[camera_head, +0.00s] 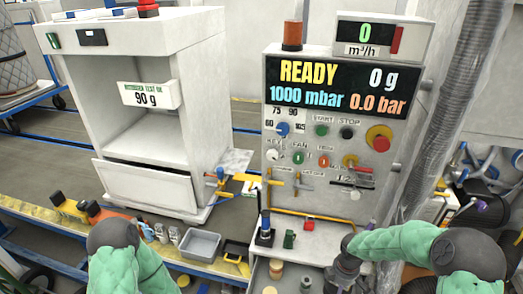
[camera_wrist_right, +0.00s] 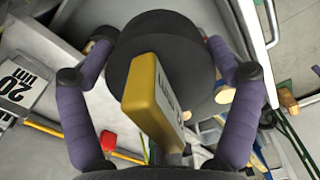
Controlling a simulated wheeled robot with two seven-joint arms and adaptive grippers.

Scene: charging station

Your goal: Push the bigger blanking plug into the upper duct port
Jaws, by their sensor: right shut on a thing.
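My right gripper (camera_wrist_right: 160,62) has its purple fingers on either side of a large dark round plug (camera_wrist_right: 188,50) and is shut on it. A yellow block with lettering (camera_wrist_right: 145,85) stands out from the plug towards the wrist camera. In the head view my right gripper (camera_head: 343,272) points down over the front of the bench, at the right of the open drawer; the plug is hard to make out there. The left arm shows at lower left, but its gripper is out of view. I cannot make out the upper duct port in either view.
The grey panel (camera_head: 262,120) reads READY, 0 g. A corrugated duct (camera_head: 455,100) runs down beside it. An open drawer (camera_head: 254,286) holds tan round pieces (camera_head: 276,267). A grey bin (camera_head: 199,244) and a white cabinet (camera_head: 205,60) stand left. A red piece (camera_wrist_right: 108,141) lies below the gripper.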

